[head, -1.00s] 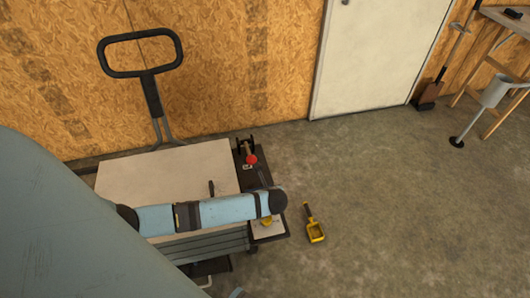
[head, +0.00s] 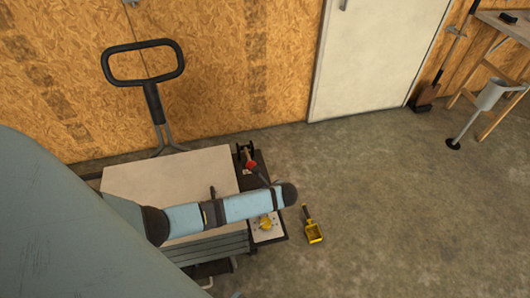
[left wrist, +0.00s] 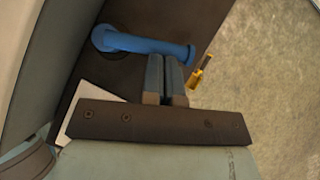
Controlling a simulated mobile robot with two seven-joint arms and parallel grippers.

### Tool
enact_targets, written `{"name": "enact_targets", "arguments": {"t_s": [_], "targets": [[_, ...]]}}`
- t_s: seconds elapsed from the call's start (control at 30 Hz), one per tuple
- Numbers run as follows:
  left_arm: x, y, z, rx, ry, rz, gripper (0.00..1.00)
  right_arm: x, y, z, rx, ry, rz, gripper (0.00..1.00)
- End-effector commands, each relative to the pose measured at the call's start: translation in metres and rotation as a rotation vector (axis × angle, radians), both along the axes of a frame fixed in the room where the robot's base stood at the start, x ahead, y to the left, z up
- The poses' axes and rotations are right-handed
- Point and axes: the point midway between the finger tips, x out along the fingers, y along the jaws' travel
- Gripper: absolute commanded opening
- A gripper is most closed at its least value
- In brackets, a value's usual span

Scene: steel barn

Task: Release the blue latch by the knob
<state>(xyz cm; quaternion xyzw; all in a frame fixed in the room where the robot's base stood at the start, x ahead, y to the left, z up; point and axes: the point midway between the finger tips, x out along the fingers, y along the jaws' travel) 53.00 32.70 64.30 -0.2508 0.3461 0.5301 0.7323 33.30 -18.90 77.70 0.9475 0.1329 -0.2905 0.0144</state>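The blue latch (left wrist: 148,44) shows in the left wrist view as a rounded bar with a wider round end at its left, on a dark panel. Its right end lies just beyond my left gripper's fingertips (left wrist: 166,58). The two fingers are side by side with almost no gap, and I see nothing held between them. I cannot tell whether they touch the bar. In the head view my left arm crosses the cart, and the latch and the left gripper cannot be made out. My right gripper is in neither view.
The cart has a pale top (head: 170,176) and a dark side shelf with a red-knobbed part (head: 251,167) and a yellow item (head: 265,223). A yellow scoop (head: 313,230) lies on the floor to the right. Open concrete floor extends beyond it.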

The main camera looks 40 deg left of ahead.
Motion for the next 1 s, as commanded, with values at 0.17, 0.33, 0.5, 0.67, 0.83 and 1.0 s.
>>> {"name": "enact_targets", "arguments": {"t_s": [0.17,0.33,0.5,0.67,0.83,1.0], "targets": [[0.008,0.007,0.003,0.001,0.002,0.17,0.0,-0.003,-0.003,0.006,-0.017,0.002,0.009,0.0],[0.013,0.015,0.002,0.0,0.003,0.332,0.0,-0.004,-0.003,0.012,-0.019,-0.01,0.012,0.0],[0.017,0.025,0.001,0.001,0.003,0.493,0.0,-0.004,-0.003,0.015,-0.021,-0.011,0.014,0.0],[0.02,0.033,0.0,-0.001,0.002,0.636,0.0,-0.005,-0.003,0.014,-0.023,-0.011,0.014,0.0],[0.021,0.042,-0.001,0.0,0.002,0.764,0.0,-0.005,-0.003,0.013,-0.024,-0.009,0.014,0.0],[0.02,0.048,-0.001,-0.001,0.003,0.862,0.0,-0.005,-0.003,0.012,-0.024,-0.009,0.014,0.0]]}}
